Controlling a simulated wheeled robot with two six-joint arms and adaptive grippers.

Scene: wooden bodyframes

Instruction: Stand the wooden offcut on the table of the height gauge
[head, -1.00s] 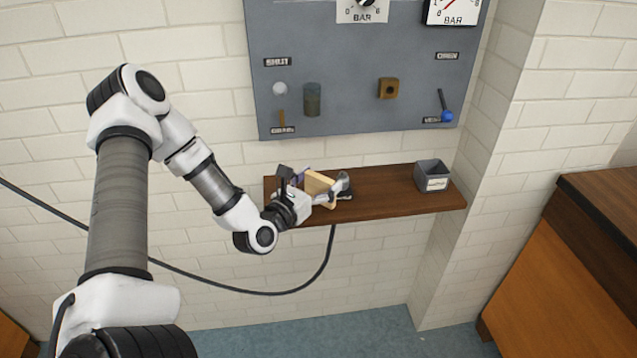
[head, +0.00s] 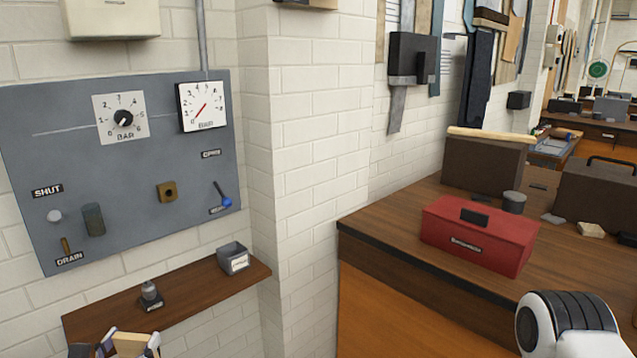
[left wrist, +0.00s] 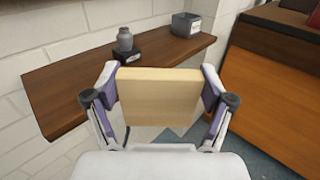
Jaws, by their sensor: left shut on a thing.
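The wooden offcut (head: 130,344) is a pale, flat block at the bottom left of the head view, partly cut off by the edge. My left gripper (head: 128,347) is shut on it. In the left wrist view the offcut (left wrist: 160,95) sits between the two fingers of the gripper (left wrist: 160,88), gripped by its side edges. It is held clear, in front of the wall shelf. I cannot make out a height gauge in these views. My right gripper is not in view.
The wall shelf (head: 190,299) holds a small grey knobbed piece on a black base (head: 151,296) and a grey bin (head: 233,258). A red toolbox (head: 478,236) and a grey cup (head: 514,202) stand on the workbench (head: 400,213) beyond the wall corner.

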